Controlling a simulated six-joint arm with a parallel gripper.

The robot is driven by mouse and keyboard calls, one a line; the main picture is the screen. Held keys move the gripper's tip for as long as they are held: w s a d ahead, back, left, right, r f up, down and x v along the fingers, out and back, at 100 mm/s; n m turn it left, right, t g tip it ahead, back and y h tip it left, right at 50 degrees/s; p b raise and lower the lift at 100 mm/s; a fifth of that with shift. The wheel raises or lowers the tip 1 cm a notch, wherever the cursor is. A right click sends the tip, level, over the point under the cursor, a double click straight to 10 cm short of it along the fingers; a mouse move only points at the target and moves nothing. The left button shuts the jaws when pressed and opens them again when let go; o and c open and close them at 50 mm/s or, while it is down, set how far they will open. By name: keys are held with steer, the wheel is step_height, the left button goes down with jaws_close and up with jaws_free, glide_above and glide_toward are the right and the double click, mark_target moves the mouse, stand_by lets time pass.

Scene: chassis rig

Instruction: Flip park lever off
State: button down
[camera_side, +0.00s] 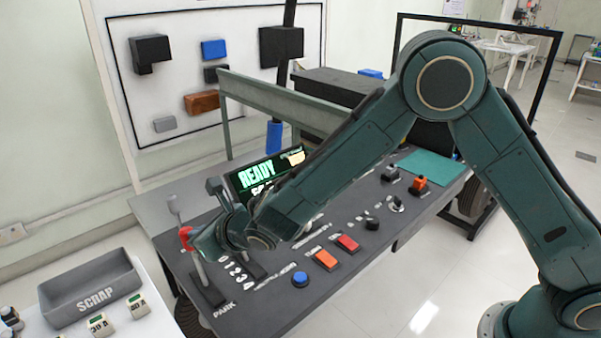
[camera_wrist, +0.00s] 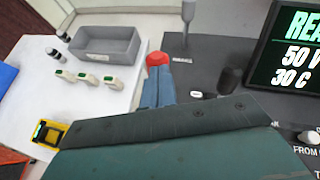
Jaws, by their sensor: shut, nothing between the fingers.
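The park lever is a grey stick with a red knob (camera_side: 185,236), rising from a dark base (camera_side: 208,292) beside the PARK label at the console's front left corner. The stick leans slightly to the left in the side view. My gripper (camera_side: 196,240) is shut and empty, with its tips right at the red knob. In the wrist view the closed fingers (camera_wrist: 158,90) point at the red knob (camera_wrist: 157,58), which shows just past the tips. I cannot tell whether they touch it. The fingers and wrist housing hide the lever's stick in the wrist view.
A dark gear lever (camera_side: 215,187) stands close to my wrist. A grey lever (camera_side: 175,207) stands behind the red knob. The READY screen (camera_side: 265,172) is behind my forearm. Orange, red and blue buttons (camera_side: 300,279) lie to the right. A SCRAP bin (camera_side: 92,288) sits on the left table.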

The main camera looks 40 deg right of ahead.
steer(key=shift+w+d+r, duration=0.1)
steer(key=shift+w+d, duration=0.1)
steer(key=s+d+r, duration=0.3)
steer(key=s+r, duration=0.5)
steer(key=r, duration=0.1)
steer(key=shift+s+r, duration=0.15)
steer(key=shift+r, duration=0.2)
stand_by(0.5)
